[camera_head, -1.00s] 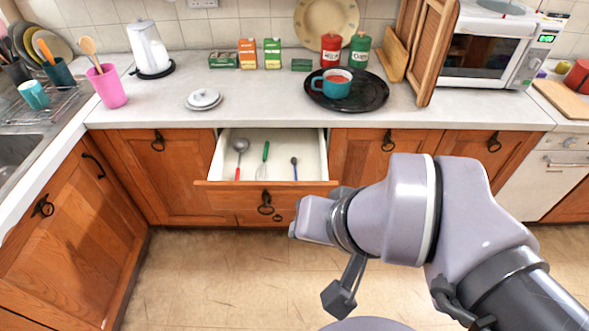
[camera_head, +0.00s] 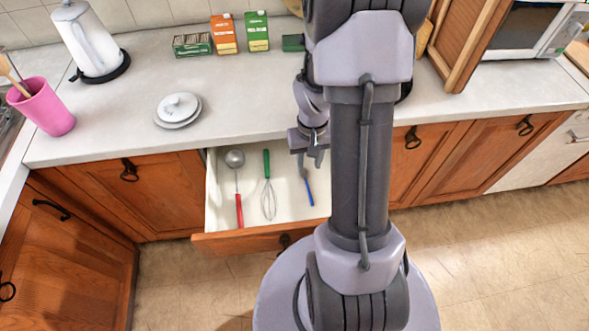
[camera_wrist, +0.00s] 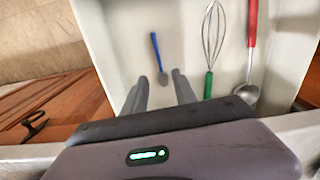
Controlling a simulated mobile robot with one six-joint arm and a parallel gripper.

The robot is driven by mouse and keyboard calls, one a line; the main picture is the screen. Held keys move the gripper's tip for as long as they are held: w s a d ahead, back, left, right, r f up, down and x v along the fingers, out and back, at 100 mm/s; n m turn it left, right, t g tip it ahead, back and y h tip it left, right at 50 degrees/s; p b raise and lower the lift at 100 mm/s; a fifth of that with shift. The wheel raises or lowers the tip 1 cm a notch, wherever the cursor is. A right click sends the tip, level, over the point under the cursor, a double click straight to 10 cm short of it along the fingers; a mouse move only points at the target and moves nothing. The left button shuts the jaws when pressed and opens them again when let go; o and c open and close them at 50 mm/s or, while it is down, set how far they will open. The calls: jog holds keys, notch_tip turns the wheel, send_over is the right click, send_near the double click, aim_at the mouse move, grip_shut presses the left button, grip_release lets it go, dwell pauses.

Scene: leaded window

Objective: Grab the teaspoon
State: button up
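The teaspoon (camera_head: 309,191), small with a blue handle, lies in the right part of the open drawer (camera_head: 219,214). In the wrist view the teaspoon (camera_wrist: 155,46) has its bowl towards me, in line with the gap between my fingertips. My gripper (camera_head: 313,158) points down over the back of the drawer, by the teaspoon's bowl end. In the wrist view my gripper (camera_wrist: 160,76) is open, its two fingers apart and empty. Its height above the spoon is hard to tell.
A whisk with a green handle (camera_head: 267,163) and a ladle with a red handle (camera_head: 239,210) lie left of the teaspoon. The drawer walls and counter edge are close to my gripper.

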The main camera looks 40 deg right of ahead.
jog(key=b, duration=0.2)
send_over(308, 185)
jog(key=f, duration=0.6)
jog(key=shift+s+a+f, duration=0.25)
jog(key=shift+a+f, duration=0.1)
jog(key=shift+f, duration=0.05)
jog(key=f+b, duration=0.2)
jog(key=f, duration=0.1)
jog(key=f+b, duration=0.1)
jog(key=f, duration=0.1)
jog(key=shift+w+d, duration=0.2)
jog(key=shift+d, duration=0.05)
jog(key=shift+r, duration=0.1)
jog(key=shift+c, duration=0.2)
grip_shut()
